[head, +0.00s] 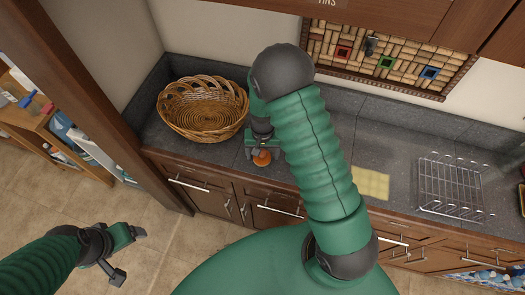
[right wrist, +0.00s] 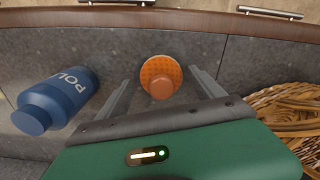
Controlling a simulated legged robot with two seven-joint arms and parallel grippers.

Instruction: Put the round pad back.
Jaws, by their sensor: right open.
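The round pad is orange with a dotted face and a knob. It lies on the grey counter near the front edge, in the head view (head: 261,158) and the right wrist view (right wrist: 160,76). My right gripper (head: 262,146) is open just above the counter. In the right wrist view its two fingers (right wrist: 160,84) stand apart on either side of the pad, with gaps showing; I cannot tell their exact height over it. My left gripper (head: 129,254) is open and empty, over the floor at lower left in the head view.
A wicker basket (head: 204,112) stands left of my right gripper. A blue bottle (right wrist: 52,100) lies beside the pad; my arm hides it in the head view. A yellow cloth (head: 371,184) and a wire rack (head: 450,188) lie farther right. A cork board (head: 395,62) hangs on the wall.

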